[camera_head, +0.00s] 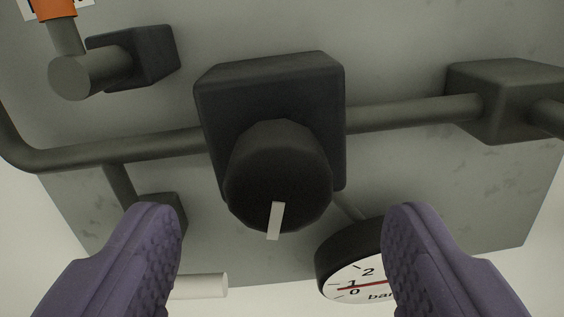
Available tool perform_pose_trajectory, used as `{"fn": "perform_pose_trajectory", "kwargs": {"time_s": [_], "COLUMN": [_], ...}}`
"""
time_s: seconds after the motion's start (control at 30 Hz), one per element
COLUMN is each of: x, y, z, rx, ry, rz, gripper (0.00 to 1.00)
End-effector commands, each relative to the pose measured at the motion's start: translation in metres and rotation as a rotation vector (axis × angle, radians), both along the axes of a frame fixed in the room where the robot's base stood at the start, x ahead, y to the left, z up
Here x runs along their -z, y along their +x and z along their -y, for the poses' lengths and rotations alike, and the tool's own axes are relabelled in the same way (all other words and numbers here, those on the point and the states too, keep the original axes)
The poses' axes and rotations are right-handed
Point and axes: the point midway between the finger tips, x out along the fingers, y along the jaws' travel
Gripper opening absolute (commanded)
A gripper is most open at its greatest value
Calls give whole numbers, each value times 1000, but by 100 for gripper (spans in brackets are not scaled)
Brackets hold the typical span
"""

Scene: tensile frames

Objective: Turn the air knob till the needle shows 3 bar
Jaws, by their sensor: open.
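The air knob (278,170) is a dark, many-sided knob on a square black block (270,85) in the middle of the view. A pale pointer mark (275,220) on it points down and very slightly left. The gauge (350,270) is at the lower right, a white dial with a black rim. Its red needle (362,286) lies near the 1 mark; my right finger hides part of the dial. My gripper (277,235) is open, its purple ribbed fingers below and to either side of the knob, touching nothing that I can see.
Dark pipes (415,113) run left and right from the block along a grey panel (400,40). A valve with an orange part (53,8) is at the upper left. A dark box fitting (505,98) is at the right. A white cylinder (200,286) shows beside the left finger.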

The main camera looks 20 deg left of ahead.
Motion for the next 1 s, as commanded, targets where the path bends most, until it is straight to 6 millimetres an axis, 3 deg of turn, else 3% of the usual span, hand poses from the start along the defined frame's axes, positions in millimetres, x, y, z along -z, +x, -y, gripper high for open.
{"fn": "perform_pose_trajectory", "kwargs": {"time_s": [0.1, 0.3, 0.6, 0.87, 1.0], "x": [-3, -2, 0, 0, 0], "y": [22, 45, 49, 49, 49], "z": [-5, -11, -12, -12, -12], "rx": [2, 2, 1, 1, 1], "ry": [-2, -2, -1, -1, 3], "rz": [-3, -1, 0, -1, -2], "gripper": [74, 74, 74, 18, 18]}}
